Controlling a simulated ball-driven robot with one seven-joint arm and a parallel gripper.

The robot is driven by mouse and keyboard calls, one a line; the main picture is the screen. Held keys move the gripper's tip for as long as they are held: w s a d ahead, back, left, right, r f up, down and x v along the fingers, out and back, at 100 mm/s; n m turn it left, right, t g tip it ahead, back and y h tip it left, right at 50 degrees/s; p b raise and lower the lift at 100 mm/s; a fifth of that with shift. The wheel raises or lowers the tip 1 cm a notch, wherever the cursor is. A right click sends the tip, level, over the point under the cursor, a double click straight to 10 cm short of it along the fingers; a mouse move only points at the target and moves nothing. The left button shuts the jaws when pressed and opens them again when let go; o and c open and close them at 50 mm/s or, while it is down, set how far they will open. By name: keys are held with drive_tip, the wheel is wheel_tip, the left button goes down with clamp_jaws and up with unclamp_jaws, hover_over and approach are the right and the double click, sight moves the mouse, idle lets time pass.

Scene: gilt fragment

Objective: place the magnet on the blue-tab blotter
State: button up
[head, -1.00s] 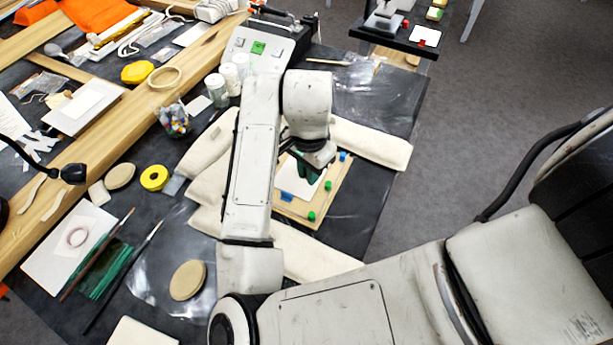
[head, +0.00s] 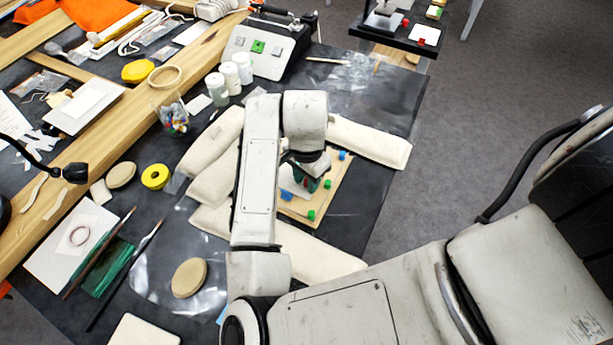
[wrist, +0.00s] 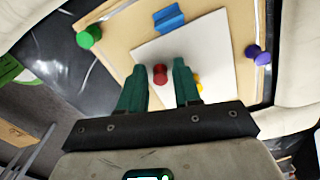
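In the wrist view a small red round piece (wrist: 160,74), apparently the magnet, stands on a white blotter (wrist: 211,45). It is between my gripper's (wrist: 160,70) two green fingertips, with a gap on each side. The fingers are apart and do not visibly grip it. A blue tab (wrist: 168,18) sits at the blotter's far edge on a tan board (wrist: 125,35). A yellow piece (wrist: 198,82) is partly hidden by the right finger. In the head view my gripper (head: 308,178) is low over the board, hiding much of the blotter (head: 293,182); the blue tab (head: 286,195) shows.
Green (wrist: 88,37) and purple (wrist: 258,54) pegs stand on the board. Cream padded cushions (head: 370,142) lie around it. White jars (head: 230,76), a yellow tape roll (head: 155,176) and a round tan pad (head: 188,278) are left of my arm.

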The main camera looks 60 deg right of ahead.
drive_tip(key=shift+o, duration=0.5)
drive_tip(key=shift+r, duration=0.1)
drive_tip(key=shift+r, duration=0.2)
wheel_tip(320, 180, up, 12)
drive_tip(key=shift+f, duration=0.2)
idle(0.5)
